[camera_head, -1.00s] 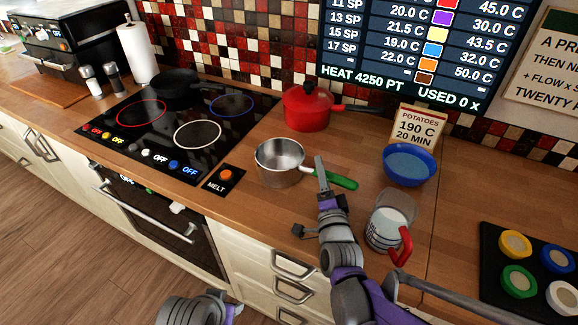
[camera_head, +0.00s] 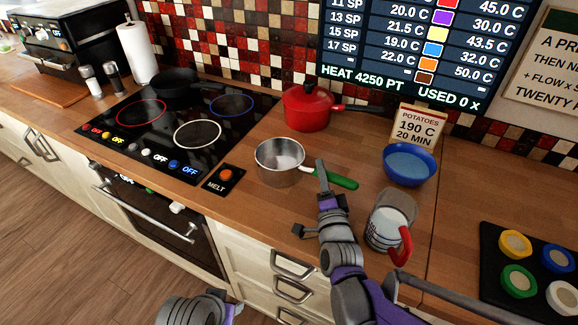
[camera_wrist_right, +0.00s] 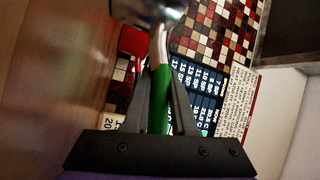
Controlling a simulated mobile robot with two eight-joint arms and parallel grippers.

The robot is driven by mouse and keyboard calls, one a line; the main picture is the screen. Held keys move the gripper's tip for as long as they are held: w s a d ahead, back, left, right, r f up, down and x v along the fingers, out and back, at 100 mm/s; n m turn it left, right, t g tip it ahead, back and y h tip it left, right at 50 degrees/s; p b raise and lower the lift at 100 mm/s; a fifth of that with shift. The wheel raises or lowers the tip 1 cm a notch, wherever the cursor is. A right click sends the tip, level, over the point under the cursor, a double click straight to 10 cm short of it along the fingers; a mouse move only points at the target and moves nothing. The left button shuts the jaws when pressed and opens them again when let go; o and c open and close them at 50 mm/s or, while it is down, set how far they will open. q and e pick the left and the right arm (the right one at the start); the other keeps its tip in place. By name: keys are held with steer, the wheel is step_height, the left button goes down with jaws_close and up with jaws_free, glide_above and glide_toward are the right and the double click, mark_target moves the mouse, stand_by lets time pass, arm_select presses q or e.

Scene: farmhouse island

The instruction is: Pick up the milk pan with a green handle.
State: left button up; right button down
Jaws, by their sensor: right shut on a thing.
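The milk pan (camera_head: 279,163) is a small steel pot with a green handle (camera_head: 343,182). It is upright on the wooden counter, right of the hob, or very close above it; I cannot tell which. My right gripper (camera_head: 323,178) is shut on the green handle. In the right wrist view the handle (camera_wrist_right: 161,97) runs between the two fingers, and part of the steel pan (camera_wrist_right: 148,10) shows at the top. Part of my left arm shows at the bottom edge of the head view, but its fingers do not show.
A red lidded pot (camera_head: 307,108) stands behind the pan. A blue bowl (camera_head: 409,164) and a white jug with a red handle (camera_head: 386,229) are to the right, the jug close beside my right arm. The black hob (camera_head: 160,125) with a dark pan (camera_head: 175,82) is left.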

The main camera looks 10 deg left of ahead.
steer(key=shift+r, duration=0.15)
stand_by(0.8)
step_height(320, 180, up, 10)
steer(key=shift+f+p, duration=0.1)
steer(key=shift+p, duration=0.8)
steer(key=shift+a, duration=0.1)
